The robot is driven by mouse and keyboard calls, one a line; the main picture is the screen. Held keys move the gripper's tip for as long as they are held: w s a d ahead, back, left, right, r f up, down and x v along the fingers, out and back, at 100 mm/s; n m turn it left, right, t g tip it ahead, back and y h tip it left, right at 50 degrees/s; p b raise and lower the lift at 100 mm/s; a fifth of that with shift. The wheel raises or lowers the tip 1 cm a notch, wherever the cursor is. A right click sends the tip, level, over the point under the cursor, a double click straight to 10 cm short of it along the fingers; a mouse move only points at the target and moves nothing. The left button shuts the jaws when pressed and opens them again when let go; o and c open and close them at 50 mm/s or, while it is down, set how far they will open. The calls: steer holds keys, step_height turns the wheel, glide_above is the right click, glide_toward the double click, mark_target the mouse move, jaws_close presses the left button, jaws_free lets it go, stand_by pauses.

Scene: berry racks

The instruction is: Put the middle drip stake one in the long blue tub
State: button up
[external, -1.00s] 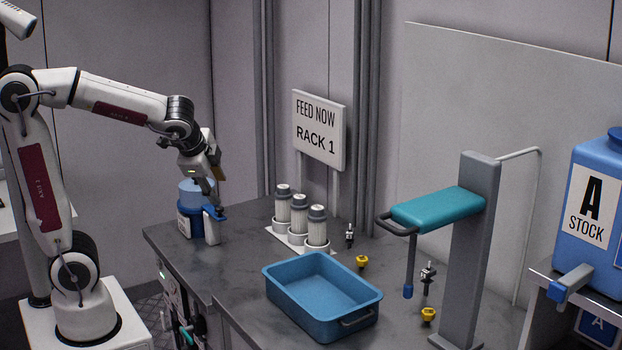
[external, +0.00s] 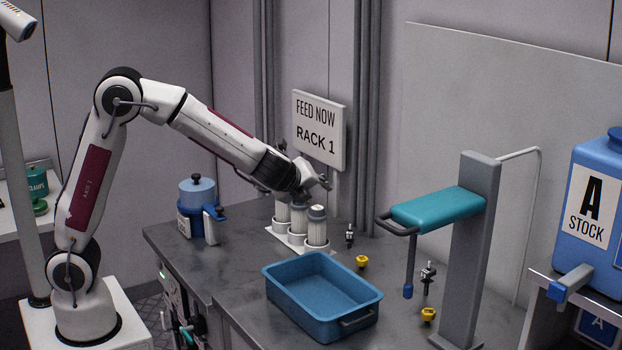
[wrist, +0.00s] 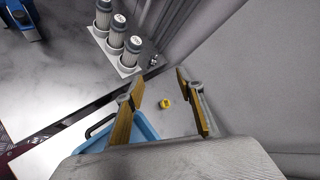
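The long blue tub (external: 285,293) stands open and empty on the bench; part of its rim also shows low in the wrist view (wrist: 144,126). A small dark and silver upright fitting (external: 349,236), probably a drip stake, stands right of the white filter cartridges; it also shows in the wrist view (wrist: 153,61). A similar fitting (external: 428,271) stands near the grey post. I cannot tell which is the middle one. My gripper (wrist: 159,76) is open and empty, high above the bench near the cartridges, its fingers well apart.
Yellow fittings (external: 361,262) (external: 428,314) sit on the bench. White cartridges (external: 316,232) stand in a rack. A teal-topped arm (external: 438,208) juts from the grey post (external: 473,250) over the bench. A blue canister (external: 197,191) stands at left, and the RACK 1 sign (external: 319,130) behind.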

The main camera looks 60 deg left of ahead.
steer(key=w+d+f+m+t+h, duration=0.1)
steer(key=w+d+f+m, duration=0.25)
steer(key=d, duration=0.25)
steer(key=w+d+f+m+t+h, duration=0.1)
steer(key=w+d+f+m+t, duration=0.1)
steer(key=w+d+f+m, duration=0.3)
steer(key=m+h, duration=0.3)
steer(key=m, duration=0.3)
glide_toward(423, 272)
steer(key=shift+t, duration=0.3)
steer(key=w+f, duration=0.1)
steer(key=w+a+f, duration=0.1)
steer(key=w, duration=0.1)
steer(key=shift+w+f, duration=0.25)
steer(key=shift+x, duration=1.2)
steer(key=shift+w, duration=0.15)
steer(key=shift+w+d+f, duration=0.1)
steer(key=shift+w+f, duration=0.15)
steer(key=shift+w, duration=0.5)
steer(key=shift+w+d+f, duration=0.15)
steer(key=shift+w+f, duration=0.05)
steer(key=shift+w, duration=0.55)
steer(key=shift+x, duration=1)
